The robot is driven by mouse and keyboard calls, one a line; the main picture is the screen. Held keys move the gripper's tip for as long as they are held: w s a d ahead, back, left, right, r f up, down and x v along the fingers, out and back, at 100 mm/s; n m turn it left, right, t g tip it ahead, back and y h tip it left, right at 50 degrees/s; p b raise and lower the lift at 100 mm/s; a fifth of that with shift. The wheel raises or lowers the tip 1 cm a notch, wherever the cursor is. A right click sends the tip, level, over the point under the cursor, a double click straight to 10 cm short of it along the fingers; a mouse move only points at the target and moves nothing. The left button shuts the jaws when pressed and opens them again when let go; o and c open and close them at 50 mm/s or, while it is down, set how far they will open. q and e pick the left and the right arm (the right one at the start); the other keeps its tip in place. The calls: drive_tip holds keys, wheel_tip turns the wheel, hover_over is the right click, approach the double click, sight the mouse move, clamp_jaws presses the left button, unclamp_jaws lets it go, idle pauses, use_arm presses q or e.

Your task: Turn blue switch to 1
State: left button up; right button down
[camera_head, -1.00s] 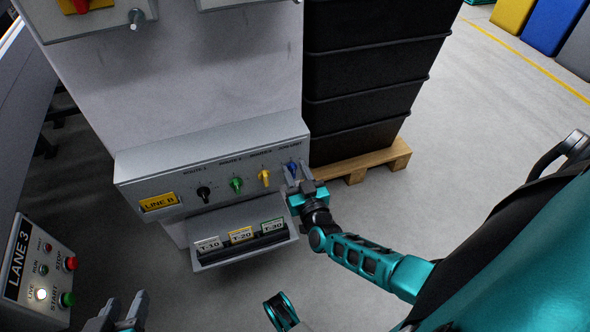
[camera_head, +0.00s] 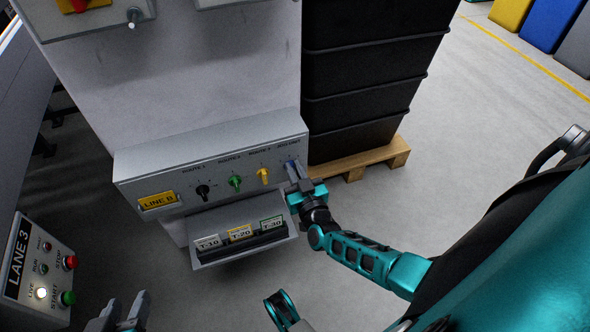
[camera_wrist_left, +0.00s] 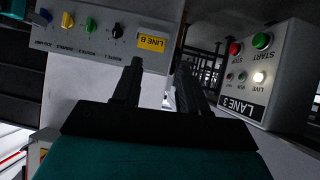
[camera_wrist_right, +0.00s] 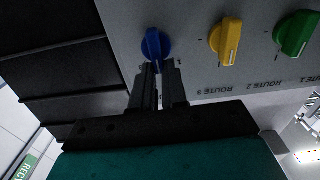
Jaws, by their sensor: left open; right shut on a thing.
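The blue switch (camera_wrist_right: 155,46) is the knob at the right end of the grey switch panel (camera_head: 225,155). In the head view the blue switch (camera_head: 290,166) is mostly hidden behind my right gripper (camera_head: 297,178). In the right wrist view my right gripper (camera_wrist_right: 158,82) has its fingers close together at the knob's lower edge, shut on it. A "1" mark shows just right of the knob. My left gripper (camera_head: 132,308) is open and empty at the lower left of the head view, away from the panel.
Yellow (camera_head: 263,176), green (camera_head: 235,183) and black (camera_head: 203,191) knobs sit left of the blue one. A tray with T-10, T-20 and T-30 cards (camera_head: 241,234) is below. Stacked black crates (camera_head: 365,90) stand close on the right. The LANE 3 box (camera_head: 32,272) is lower left.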

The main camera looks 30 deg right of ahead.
drive_tip(key=n, duration=0.1)
drive_tip(key=n+p, duration=0.1)
drive_tip(key=shift+w+a+n, duration=0.1)
drive_tip(key=shift+a+n, duration=0.15)
drive_tip(key=shift+n, duration=0.05)
drive_tip(key=n, duration=0.3)
drive_tip(key=n+p, duration=0.1)
drive_tip(key=n, duration=0.1)
drive_tip(key=shift+w+a+f, duration=0.1)
drive_tip(key=shift+a+f, duration=0.15)
drive_tip(key=shift+a, duration=0.15)
use_arm(q)
drive_tip(key=shift+a+r, duration=0.35)
drive_tip(key=shift+r, duration=0.2)
use_arm(e)
drive_tip(key=shift+a+f+n, duration=0.1)
drive_tip(key=shift+n, duration=0.4)
drive_tip(key=c, duration=1.2)
unclamp_jaws()
drive_tip(key=shift+o, duration=0.2)
use_arm(q)
drive_tip(key=shift+s, duration=0.1)
